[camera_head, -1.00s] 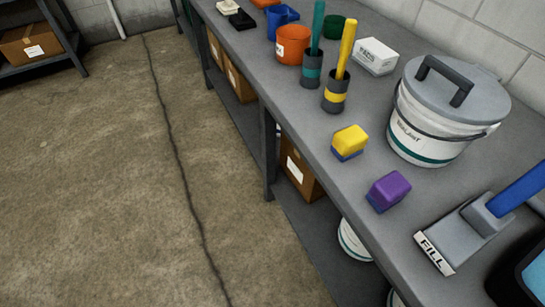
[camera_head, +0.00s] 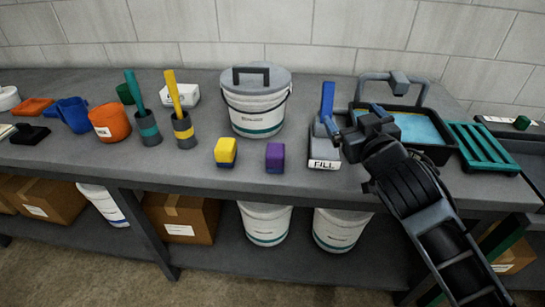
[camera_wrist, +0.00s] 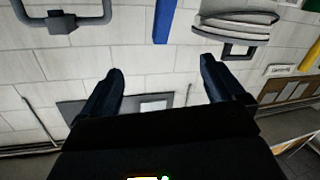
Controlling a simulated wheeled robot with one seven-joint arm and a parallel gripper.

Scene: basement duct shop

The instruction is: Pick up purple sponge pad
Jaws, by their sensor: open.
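The purple sponge pad (camera_head: 275,157) is a small block with a dark blue lower part, resting on the grey workbench (camera_head: 190,172) near its front edge. A similar yellow sponge pad (camera_head: 225,152) sits just left of it. My gripper (camera_head: 338,128) is over the bench to the right of the purple pad, by the blue-handled FILL device, apart from the pad. In the wrist view my gripper (camera_wrist: 160,85) has its two dark fingers spread with nothing between them. The wrist view faces the wall, and the purple pad does not show there.
A lidded white bucket (camera_head: 255,112) stands behind the pads. Cups with handles (camera_head: 183,130) stand left. Bench before the pads is narrow.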

